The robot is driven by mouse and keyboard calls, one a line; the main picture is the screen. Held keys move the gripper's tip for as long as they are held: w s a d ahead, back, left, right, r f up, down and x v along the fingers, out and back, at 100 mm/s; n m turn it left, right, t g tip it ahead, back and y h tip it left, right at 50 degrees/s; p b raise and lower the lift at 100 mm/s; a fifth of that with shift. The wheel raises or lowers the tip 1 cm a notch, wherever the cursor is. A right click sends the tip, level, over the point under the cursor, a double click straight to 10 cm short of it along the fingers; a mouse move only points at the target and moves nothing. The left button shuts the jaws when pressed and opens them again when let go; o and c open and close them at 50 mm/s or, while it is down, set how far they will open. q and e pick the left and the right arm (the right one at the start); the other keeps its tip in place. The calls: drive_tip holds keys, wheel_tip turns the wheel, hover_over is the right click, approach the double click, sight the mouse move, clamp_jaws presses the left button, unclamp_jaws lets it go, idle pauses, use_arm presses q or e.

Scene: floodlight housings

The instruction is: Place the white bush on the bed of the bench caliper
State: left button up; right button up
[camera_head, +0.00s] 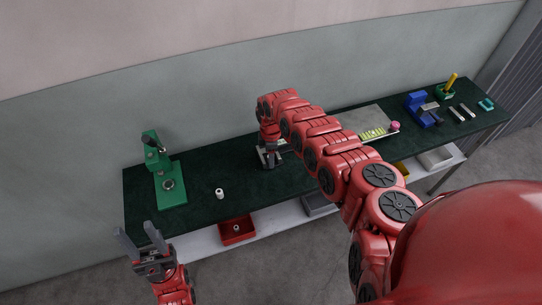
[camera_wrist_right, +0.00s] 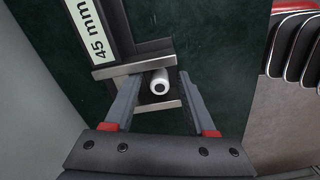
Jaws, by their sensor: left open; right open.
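In the right wrist view a white bush (camera_wrist_right: 158,83), a short cylinder with a dark hole, stands between two light grey jaws over the dark bed of a bench caliper (camera_wrist_right: 140,52) marked "45 mm". My right gripper (camera_wrist_right: 160,90) is open, one finger on each side of the bush, with gaps visible. In the head view my right gripper (camera_head: 268,156) is low over the caliper, mostly hiding it and the bush. Another white bush-like cylinder (camera_head: 220,193) stands on the dark green bench top to the left. My left gripper (camera_head: 141,240) is open and empty before the bench's left front corner.
A green press-like stand (camera_head: 170,190) is at the bench's left end. A red tray (camera_head: 238,231) with a small ring sits on the lower shelf. A grey plate (camera_head: 365,121), a blue device (camera_head: 416,106) and small parts lie to the right. Bench top (camera_head: 240,168) around the cylinder is clear.

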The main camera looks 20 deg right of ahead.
drive_tip(key=shift+r, duration=0.2)
wheel_tip(320, 180, up, 12)
drive_tip(key=b, duration=0.1)
idle(0.3)
drive_tip(key=shift+f, duration=0.15)
idle(0.3)
